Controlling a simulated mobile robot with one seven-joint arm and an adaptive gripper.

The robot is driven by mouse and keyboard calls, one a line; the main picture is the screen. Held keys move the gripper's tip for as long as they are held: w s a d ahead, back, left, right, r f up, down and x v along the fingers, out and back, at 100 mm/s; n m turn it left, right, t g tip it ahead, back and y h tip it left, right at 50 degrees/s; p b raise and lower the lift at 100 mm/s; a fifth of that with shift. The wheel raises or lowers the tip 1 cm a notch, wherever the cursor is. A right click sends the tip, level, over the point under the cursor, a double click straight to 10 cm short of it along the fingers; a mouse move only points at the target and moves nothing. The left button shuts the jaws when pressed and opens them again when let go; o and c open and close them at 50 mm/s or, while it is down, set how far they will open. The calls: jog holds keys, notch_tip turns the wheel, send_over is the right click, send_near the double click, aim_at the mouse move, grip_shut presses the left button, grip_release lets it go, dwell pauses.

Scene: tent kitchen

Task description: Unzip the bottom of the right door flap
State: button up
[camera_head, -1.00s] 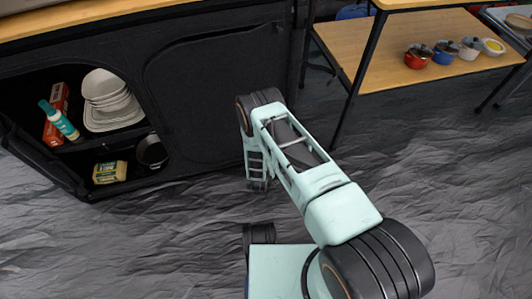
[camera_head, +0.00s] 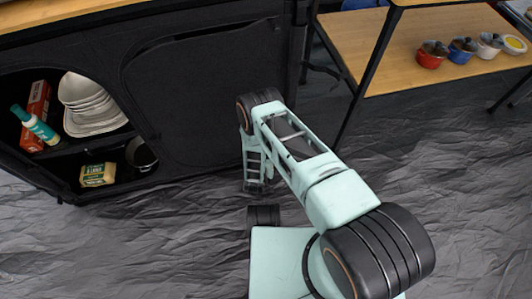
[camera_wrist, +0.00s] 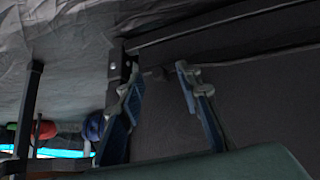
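The right door flap (camera_head: 200,95) is a black fabric panel with a rounded outline on the front of the dark cabinet, and it looks closed. It fills much of the right side of the wrist view as dark cloth (camera_wrist: 245,85). I cannot make out the zip or its pull. My gripper (camera_wrist: 155,70) is open, with its two fingers apart in front of dark cloth and nothing seen between them.
A wooden shelf (camera_head: 385,60) with small pots (camera_head: 432,54) stands at the right. Crumpled grey ground cloth (camera_head: 150,240) lies in front.

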jog(key=shift+w+f, duration=0.1)
jog(key=shift+f, duration=0.05)
grip_shut()
dwell(0.4)
